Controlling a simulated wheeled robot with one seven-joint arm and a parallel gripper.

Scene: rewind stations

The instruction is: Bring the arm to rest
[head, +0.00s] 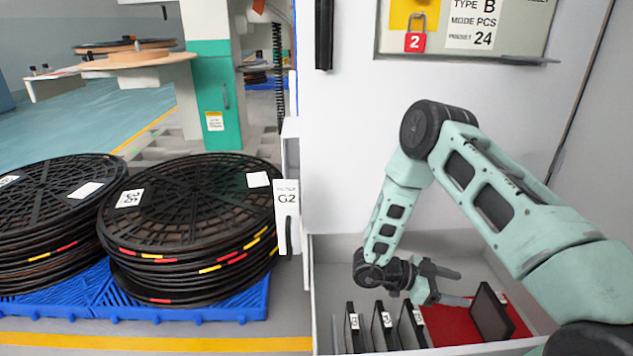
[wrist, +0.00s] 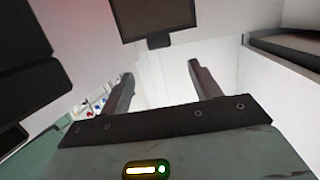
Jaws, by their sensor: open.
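My mint-green arm (head: 490,190) reaches from the right side of the head view and bends down into a light grey bin (head: 340,252). My gripper (head: 460,287) is inside the bin, above a red surface (head: 445,322), with its fingers pointing right. In the wrist view, the two fingers of my gripper (wrist: 160,75) stand apart with nothing between them. A dark flat plate (head: 492,312) stands tilted on the red surface, just right of the fingertips. A dark plate also shows beyond the fingers in the wrist view (wrist: 150,18).
Several dark labelled plates (head: 382,325) stand upright in the bin, left of the red surface. Stacks of black reels (head: 190,210) sit on blue pallets (head: 190,303) at left. A white wall panel (head: 350,150) rises behind the bin. Open floor (head: 60,105) lies at far left.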

